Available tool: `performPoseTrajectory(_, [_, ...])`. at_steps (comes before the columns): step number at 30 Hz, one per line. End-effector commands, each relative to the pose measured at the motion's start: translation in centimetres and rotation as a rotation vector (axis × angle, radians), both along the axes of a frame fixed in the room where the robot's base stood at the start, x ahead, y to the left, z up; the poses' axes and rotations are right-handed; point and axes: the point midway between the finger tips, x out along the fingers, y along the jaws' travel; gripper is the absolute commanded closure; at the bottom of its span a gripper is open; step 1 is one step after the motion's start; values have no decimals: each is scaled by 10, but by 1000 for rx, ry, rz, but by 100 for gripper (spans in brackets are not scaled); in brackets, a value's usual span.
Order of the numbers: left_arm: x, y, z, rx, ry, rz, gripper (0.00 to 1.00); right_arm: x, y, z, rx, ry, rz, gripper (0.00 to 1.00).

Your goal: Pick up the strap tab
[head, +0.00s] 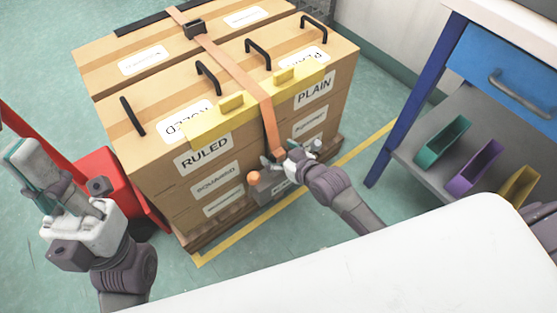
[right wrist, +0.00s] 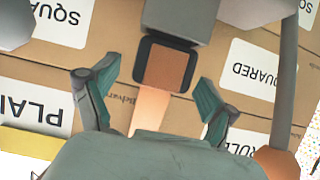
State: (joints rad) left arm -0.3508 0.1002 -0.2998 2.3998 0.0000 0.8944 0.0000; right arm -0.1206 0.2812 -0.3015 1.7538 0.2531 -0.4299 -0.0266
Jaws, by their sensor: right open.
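An orange strap (head: 262,95) runs over the stacked boxes and down their front face. In the right wrist view its lower end shows as a strap tab (right wrist: 165,68), an orange square in a dark frame, against a grey block (right wrist: 182,18). My right gripper (head: 279,162) is at the strap's lower end. In the right wrist view the gripper (right wrist: 155,100) is open, with one finger on each side of the strap, apart from the tab. The tab is mostly hidden by the gripper in the head view. My left gripper (head: 22,165) is raised at the left, away from the boxes; its jaw opening is unclear.
Labelled cardboard boxes (head: 150,165) stand on a pallet (head: 200,237). A yellow edge protector (head: 222,125) lies under the strap. A grey device with an orange knob (head: 253,178) sits beside the right gripper. A red frame (head: 108,172) stands left; a blue-legged bench (head: 405,110) stands right.

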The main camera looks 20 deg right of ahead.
Motion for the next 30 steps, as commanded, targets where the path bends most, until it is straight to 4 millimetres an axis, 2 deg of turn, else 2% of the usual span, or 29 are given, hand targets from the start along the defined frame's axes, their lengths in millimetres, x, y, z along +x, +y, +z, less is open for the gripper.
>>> performPoseTrajectory(7, [-2,0,0,-3,-8,-1,100,2,1,0,0,0,0,15])
performPoseTrajectory(8, [-2,0,0,-3,-8,-1,100,2,1,0,0,0,0,18])
performPoseTrajectory(19, [-1,0,0,-2,-7,-1,100,1,1,0,0,1,0,80])
performPoseTrajectory(30, [2,-1,3,2,8,-1,100,2,0,7,0,0,0,81])
